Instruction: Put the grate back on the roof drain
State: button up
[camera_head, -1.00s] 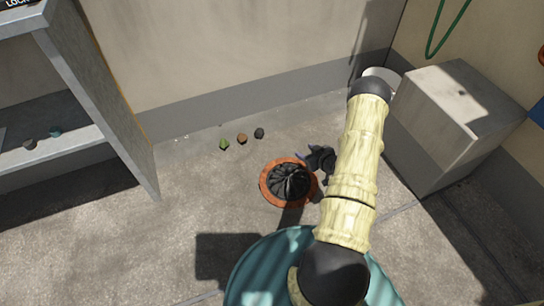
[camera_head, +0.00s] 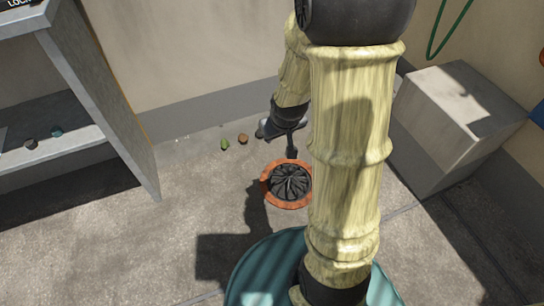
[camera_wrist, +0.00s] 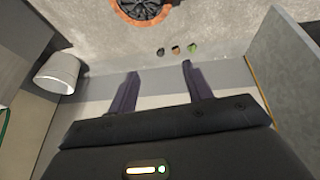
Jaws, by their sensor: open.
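The grate (camera_head: 291,183) is a dark disc with curved, swirling ribs. It sits inside the orange-red ring of the roof drain (camera_head: 267,190) and looks roughly centred and level. In the wrist view the grate (camera_wrist: 145,8) and the drain ring (camera_wrist: 125,14) show at the top edge, partly cut off. My gripper (camera_head: 291,152) is above and behind the drain in the head view, apart from the grate. In the wrist view my gripper (camera_wrist: 159,70) has its two dark fingers spread wide with nothing between them.
Small green (camera_head: 224,145) and brown (camera_head: 243,139) lumps lie near the wall; a dark one (camera_wrist: 161,52) shows in the wrist view. A grey block (camera_head: 455,115) stands right, a shelf (camera_head: 95,95) left, and a white bucket (camera_wrist: 58,72) by the wall. Floor left of the drain is clear.

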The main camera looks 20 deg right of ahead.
jog(key=s+a+r+g, duration=0.2)
jog(key=s+a+r, duration=0.2)
jog(key=s, duration=0.6)
jog(key=shift+a+r+m+y, duration=0.15)
jog(key=shift+a+m+y, duration=0.2)
jog(key=shift+a, duration=0.65)
jog(key=w+r+p+v, duration=0.1)
jog(key=w+p+v, duration=0.3)
jog(key=p+v, duration=1.3)
jog(key=w+p+v, duration=0.4)
jog(key=p+v, duration=1.4)
jog(key=p, duration=0.1)
jog(key=w+r+p+v, duration=0.1)
jog(key=w+p+v, duration=0.3)
jog(key=p+v, duration=1.4)
jog(key=shift+d+r, duration=0.25)
jog(key=shift+r, duration=0.1)
